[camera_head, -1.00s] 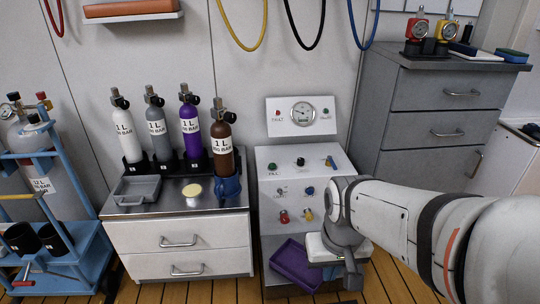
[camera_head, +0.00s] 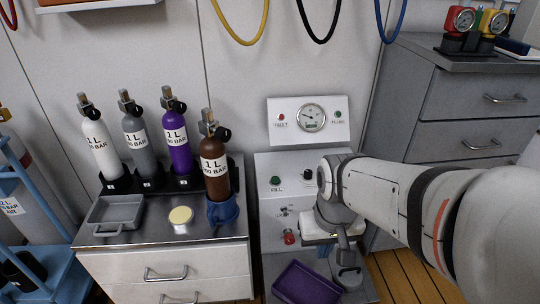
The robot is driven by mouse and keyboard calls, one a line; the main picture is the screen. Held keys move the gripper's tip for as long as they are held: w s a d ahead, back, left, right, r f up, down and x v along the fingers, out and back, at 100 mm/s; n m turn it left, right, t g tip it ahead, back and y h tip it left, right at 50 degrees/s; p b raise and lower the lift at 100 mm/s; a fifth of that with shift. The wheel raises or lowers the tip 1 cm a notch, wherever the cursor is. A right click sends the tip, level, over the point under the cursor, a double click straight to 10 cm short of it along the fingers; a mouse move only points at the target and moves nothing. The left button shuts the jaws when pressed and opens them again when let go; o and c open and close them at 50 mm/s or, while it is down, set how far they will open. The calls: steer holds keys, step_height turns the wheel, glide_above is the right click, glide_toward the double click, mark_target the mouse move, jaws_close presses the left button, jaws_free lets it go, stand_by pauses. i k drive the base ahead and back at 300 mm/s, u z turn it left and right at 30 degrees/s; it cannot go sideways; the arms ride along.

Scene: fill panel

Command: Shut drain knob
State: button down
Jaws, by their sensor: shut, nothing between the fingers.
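The grey-white fill panel (camera_head: 267,221) stands in the middle of the head view. On its top face are a green knob (camera_head: 275,180) beside the label FILL and a black knob (camera_head: 308,174). A red knob (camera_head: 289,236) sits on the front below. I cannot read a drain label; the panel's right part is hidden behind my arm, so I cannot tell which knob is the drain knob. My gripper (camera_head: 340,252) is shut and empty, low in front of the panel's right side. I cannot tell whether it touches anything.
A gauge (camera_head: 311,117) is on the upright back plate. A purple tray (camera_head: 305,285) lies low before the panel. Left, a cabinet (camera_head: 150,262) bears several gas bottles, a brown one (camera_head: 214,160) nearest. A grey drawer cabinet (camera_head: 465,95) stands right.

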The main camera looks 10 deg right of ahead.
mark_target(289, 238)
steer(key=z, duration=0.05)
steer(key=k, duration=0.5)
steer(key=u, duration=1.6)
steer(key=k, duration=1.4)
steer(key=z, duration=0.95)
steer(key=i, duration=1)
steer(key=z, duration=0.05)
